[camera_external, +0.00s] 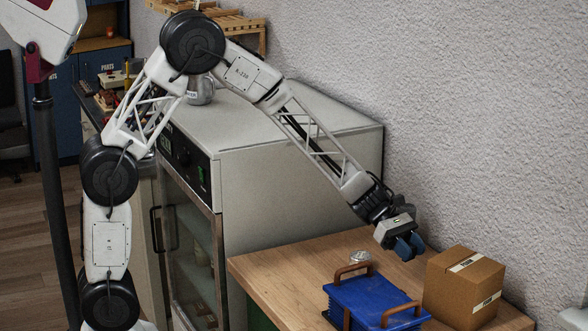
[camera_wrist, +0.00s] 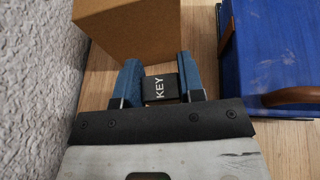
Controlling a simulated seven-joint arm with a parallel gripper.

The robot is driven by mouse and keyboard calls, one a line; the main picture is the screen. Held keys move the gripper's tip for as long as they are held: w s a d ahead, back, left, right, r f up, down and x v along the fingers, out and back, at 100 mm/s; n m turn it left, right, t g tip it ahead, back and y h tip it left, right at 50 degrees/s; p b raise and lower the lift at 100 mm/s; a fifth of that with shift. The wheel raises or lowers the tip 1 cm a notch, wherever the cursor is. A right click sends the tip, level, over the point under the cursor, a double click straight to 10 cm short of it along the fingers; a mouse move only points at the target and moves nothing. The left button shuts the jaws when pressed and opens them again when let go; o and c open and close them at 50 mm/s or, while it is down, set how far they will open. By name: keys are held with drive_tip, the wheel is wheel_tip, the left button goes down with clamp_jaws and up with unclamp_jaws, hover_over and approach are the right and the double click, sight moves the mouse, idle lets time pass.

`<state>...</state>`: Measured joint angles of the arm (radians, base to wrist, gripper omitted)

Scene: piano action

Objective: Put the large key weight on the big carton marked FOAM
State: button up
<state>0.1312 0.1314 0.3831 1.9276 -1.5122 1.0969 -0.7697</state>
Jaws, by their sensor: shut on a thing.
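My gripper (camera_external: 409,246) is above the wooden table, up and to the left of the cardboard carton. In the wrist view its blue fingers (camera_wrist: 160,82) are shut on a small black block lettered KEY (camera_wrist: 161,88), the key weight. The weight is hard to make out in the external view, hidden by the fingers. The brown cardboard carton (camera_external: 461,291) stands on the table near the wall; its label is too small to read. It also shows in the wrist view (camera_wrist: 135,30), just beyond the fingertips.
A blue box with brown handles (camera_external: 372,299) stands on the table (camera_external: 290,262) left of the carton. A small round metal object (camera_external: 360,257) lies behind it. The large grey cabinet (camera_external: 290,190) stands left of the table, and the textured wall (camera_external: 480,120) is close behind.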

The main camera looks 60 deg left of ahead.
drive_tip(key=s+d+r+m+g, duration=0.1)
drive_tip(key=s+d+r, duration=0.7)
drive_tip(key=r, duration=0.2)
drive_tip(key=shift+d+m+g, duration=0.3)
drive_tip(key=shift+g, duration=0.1)
drive_tip(key=shift+r, duration=0.1)
hover_over(469, 264)
drive_tip(key=shift+f, duration=0.75)
idle(0.3)
drive_tip(key=shift+f, duration=1.7)
drive_tip(key=shift+f, duration=0.1)
drive_tip(key=o, duration=1)
drive_tip(key=shift+f, duration=0.1)
